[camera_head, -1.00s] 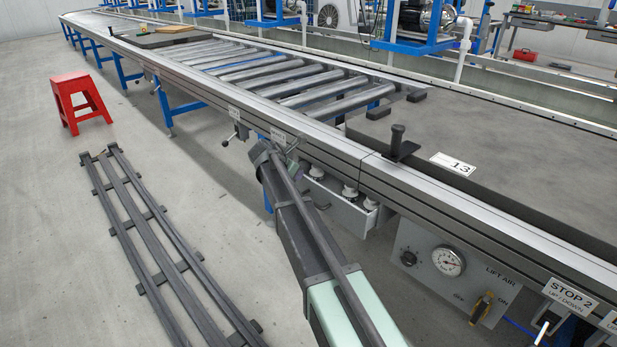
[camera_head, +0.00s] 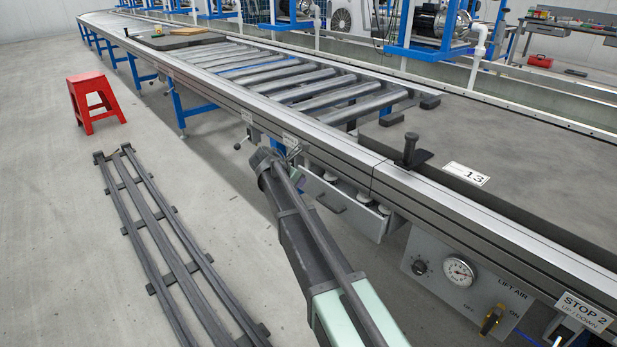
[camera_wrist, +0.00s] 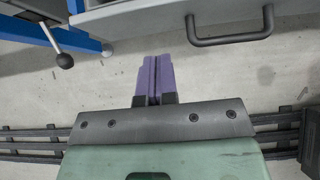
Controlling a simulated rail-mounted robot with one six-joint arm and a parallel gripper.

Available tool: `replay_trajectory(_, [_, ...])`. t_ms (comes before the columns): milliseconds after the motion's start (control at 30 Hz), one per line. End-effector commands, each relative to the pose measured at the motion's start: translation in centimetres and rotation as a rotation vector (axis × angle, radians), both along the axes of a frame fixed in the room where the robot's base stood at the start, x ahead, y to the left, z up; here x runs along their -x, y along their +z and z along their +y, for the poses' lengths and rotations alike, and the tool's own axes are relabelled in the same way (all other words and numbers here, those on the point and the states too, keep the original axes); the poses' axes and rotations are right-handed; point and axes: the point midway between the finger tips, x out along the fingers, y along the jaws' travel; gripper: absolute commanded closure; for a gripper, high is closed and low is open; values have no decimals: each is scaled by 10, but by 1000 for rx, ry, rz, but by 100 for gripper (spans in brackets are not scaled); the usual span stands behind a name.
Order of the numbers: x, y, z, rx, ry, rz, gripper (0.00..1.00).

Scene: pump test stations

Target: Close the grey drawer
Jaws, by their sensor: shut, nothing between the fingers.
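The grey drawer (camera_head: 345,206) is under the conveyor's front rail in the head view, standing partly out. Pale round objects show inside it. Its front face (camera_wrist: 175,22) and black bar handle (camera_wrist: 232,30) are at the top of the wrist view. My gripper (camera_wrist: 155,60) shows there with purple fingers pressed together and nothing between them. The fingertips are left of the handle and apart from it, with floor below them.
A black ball-ended lever (camera_wrist: 64,60) is left of my fingers. A lift-air panel (camera_head: 465,275) with gauge and valve is right of the drawer. A slatted dark rack (camera_head: 165,240) lies on the floor, and a red stool (camera_head: 93,100) stands behind it. Floor between is clear.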

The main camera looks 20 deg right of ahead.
Motion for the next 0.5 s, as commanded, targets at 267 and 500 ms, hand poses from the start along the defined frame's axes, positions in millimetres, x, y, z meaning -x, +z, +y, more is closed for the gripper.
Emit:
replay_trajectory(267, [20, 61, 45, 0, 1, 0, 100])
replay_trajectory(500, [24, 61, 53, 0, -1, 1, 91])
